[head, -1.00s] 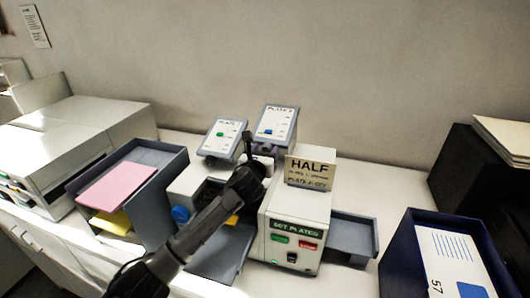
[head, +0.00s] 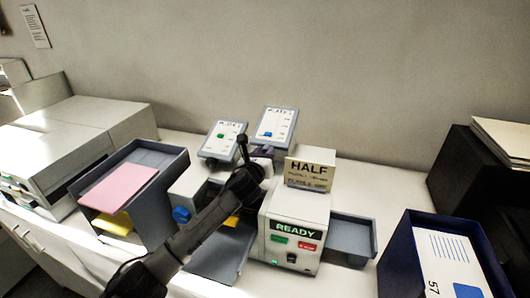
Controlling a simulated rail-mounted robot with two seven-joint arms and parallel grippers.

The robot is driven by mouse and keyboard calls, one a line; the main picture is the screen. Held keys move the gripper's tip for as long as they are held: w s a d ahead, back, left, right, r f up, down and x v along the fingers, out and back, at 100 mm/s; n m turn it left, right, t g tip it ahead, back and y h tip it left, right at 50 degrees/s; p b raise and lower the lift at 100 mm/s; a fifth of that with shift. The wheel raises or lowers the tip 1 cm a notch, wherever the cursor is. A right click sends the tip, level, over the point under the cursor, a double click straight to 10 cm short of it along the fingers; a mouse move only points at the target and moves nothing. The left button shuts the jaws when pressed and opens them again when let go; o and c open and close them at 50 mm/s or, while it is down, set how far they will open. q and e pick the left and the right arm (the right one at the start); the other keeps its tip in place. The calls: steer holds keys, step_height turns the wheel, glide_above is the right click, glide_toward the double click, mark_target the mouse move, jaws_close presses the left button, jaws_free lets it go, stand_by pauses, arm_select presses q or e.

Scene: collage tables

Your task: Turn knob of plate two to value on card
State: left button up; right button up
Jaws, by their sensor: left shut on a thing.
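The plate two panel (head: 276,122) is an upright tilted white scale with a blue marker low on it. The plate one panel (head: 222,137), with a green marker, stands left of it. A dull purple knob (head: 263,151) sits below the plate two panel. The card (head: 310,172) on the machine reads HALF in large print; its smaller lines are blurred. The machine's display (head: 292,228) reads READY. My left gripper (head: 248,160) is at the knob and shut on it; its own arm hides part of the contact. My right gripper is out of view.
A grey tray (head: 178,163) holding pink and yellow sheets stands left. A blue knob (head: 181,214) is on the machine's left side. Green (head: 279,239) and red (head: 307,246) buttons are on the front. A dark blue box (head: 400,240) stands right.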

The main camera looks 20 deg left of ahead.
arm_select(q)
steer(key=o, duration=0.9)
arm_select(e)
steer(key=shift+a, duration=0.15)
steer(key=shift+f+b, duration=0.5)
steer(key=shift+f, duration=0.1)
arm_select(q)
steer(key=shift+s, duration=6.95)
